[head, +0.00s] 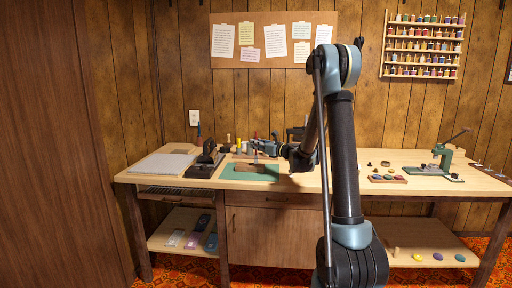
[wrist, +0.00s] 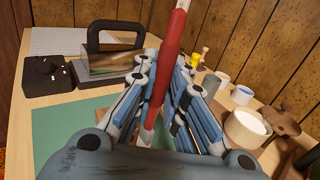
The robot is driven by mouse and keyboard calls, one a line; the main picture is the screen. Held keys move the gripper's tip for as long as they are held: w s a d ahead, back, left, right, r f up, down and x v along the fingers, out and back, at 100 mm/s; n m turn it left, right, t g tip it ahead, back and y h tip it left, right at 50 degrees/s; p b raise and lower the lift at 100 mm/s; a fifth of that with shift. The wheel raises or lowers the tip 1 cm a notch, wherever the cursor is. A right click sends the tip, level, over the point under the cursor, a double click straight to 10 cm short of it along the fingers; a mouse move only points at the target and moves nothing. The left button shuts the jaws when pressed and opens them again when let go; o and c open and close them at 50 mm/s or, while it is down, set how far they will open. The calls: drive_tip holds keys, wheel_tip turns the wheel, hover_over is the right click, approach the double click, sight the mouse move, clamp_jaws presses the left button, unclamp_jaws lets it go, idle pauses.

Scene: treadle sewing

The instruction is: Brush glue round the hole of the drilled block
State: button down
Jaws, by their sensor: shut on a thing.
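My gripper (wrist: 163,85) is shut on a red-handled brush (wrist: 172,45), which stands slightly tilted between the fingers. Its pale lower part shows below the fingers, but its tip is hidden. In the head view my gripper (head: 262,147) is above the back of the green mat (head: 230,175). The mat also shows in the wrist view (wrist: 60,135). A brown flat piece (head: 250,168) lies on the mat; I cannot tell if it is the drilled block. A black block with small holes (wrist: 47,74) stands left of the mat. No glued hole is visible.
A cream pot (wrist: 246,129), small cups (wrist: 241,94) and a grey cylinder (wrist: 212,84) stand close on the right. A green hand press (head: 440,160) is at the bench's right.

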drive_tip(key=shift+f, duration=0.25)
idle(0.3)
drive_tip(key=shift+a, duration=0.2)
drive_tip(key=shift+w+a+r, duration=0.1)
drive_tip(key=shift+a, duration=0.75)
drive_tip(key=shift+a, duration=0.1)
drive_tip(key=shift+w+a, duration=0.1)
drive_tip(key=shift+a, duration=0.75)
drive_tip(key=shift+a, duration=0.1)
drive_tip(key=shift+w+a, duration=0.1)
drive_tip(key=shift+a, duration=0.8)
drive_tip(key=shift+d, duration=0.15)
